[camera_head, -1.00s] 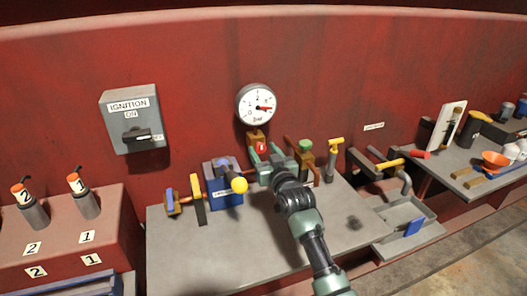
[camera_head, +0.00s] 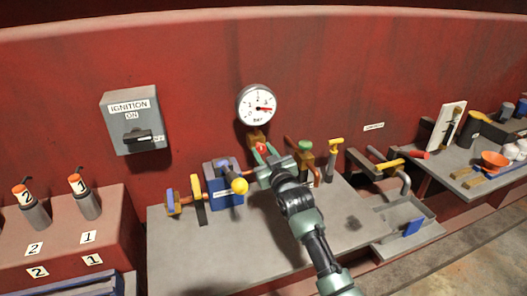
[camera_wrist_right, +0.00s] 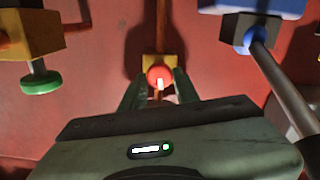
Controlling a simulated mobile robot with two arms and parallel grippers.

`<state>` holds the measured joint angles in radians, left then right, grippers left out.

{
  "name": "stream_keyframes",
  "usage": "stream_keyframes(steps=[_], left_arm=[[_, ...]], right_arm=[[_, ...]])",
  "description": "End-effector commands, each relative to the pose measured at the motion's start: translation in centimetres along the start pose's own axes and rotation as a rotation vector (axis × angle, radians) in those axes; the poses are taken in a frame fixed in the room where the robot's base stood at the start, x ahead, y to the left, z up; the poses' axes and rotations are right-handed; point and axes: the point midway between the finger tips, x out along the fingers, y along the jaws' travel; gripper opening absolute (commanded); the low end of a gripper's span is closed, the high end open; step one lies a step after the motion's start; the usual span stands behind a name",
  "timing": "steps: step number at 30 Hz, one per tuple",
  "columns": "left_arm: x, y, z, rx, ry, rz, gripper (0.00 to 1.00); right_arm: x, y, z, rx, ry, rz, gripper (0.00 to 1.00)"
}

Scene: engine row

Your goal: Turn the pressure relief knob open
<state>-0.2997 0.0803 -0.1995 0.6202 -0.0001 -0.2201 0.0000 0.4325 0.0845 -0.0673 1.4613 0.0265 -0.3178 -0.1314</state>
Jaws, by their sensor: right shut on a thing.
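The red pressure relief knob (camera_head: 261,148) sits on a brass fitting (camera_head: 256,134) below the round pressure gauge (camera_head: 257,104). My right gripper (camera_head: 263,152) is shut on the red knob, its green fingers on either side of it. In the right wrist view the red knob (camera_wrist_right: 160,75), with a pale mark on its face, shows between the two fingertips, in front of the brass fitting (camera_wrist_right: 156,61). The gripper partly hides the knob in the head view. My left gripper is not in view.
A blue box (camera_head: 222,187) with a yellow-ended lever (camera_head: 239,186) stands close left of my gripper. The grey bench (camera_head: 250,245) is clear in front.

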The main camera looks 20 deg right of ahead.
Motion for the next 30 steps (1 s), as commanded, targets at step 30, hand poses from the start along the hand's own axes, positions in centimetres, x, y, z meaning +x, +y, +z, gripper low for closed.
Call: stream_keyframes(steps=[30], left_arm=[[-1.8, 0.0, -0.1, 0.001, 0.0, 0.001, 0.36]], right_arm=[[0.0, -0.3, 0.2, -0.963, 0.0, -0.001, 0.0]])
